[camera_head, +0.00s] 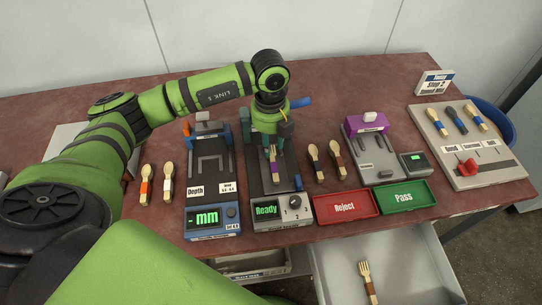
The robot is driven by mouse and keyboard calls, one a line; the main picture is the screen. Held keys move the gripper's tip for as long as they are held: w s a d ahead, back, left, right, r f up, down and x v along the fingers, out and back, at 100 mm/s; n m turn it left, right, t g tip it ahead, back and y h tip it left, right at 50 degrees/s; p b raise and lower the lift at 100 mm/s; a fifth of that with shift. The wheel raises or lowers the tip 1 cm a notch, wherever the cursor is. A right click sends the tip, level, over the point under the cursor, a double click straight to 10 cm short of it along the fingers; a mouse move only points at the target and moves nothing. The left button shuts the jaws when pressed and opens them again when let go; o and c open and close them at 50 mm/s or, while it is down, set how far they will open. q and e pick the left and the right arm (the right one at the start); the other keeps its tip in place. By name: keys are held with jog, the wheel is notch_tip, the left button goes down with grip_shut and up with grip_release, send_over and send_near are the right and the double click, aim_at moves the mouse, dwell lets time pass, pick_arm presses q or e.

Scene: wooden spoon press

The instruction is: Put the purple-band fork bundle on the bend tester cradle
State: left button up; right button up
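The purple-band fork bundle (274,167) is in the head view, upright in the picture, with its tines just below my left gripper (270,144). It lies over the bend tester (262,183), whose green display reads "Ready". The gripper hangs down over the tester's back part, and its fingers are small and dark, so I cannot tell whether they touch the bundle or whether the bundle rests on the cradle. The cradle is mostly hidden behind the gripper and bundle. My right gripper is not in view.
A depth gauge (209,190) stands left of the tester, with two banded utensils beside it. Two dark-banded bundles (326,160) lie to the right. Red Reject (345,206) and green Pass (404,197) trays are in front. An open drawer (420,275) holds a fork (367,283).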

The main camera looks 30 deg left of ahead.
pick_arm(q)
jog(key=shift+r+b, duration=0.35)
jog(key=shift+r, duration=1.85)
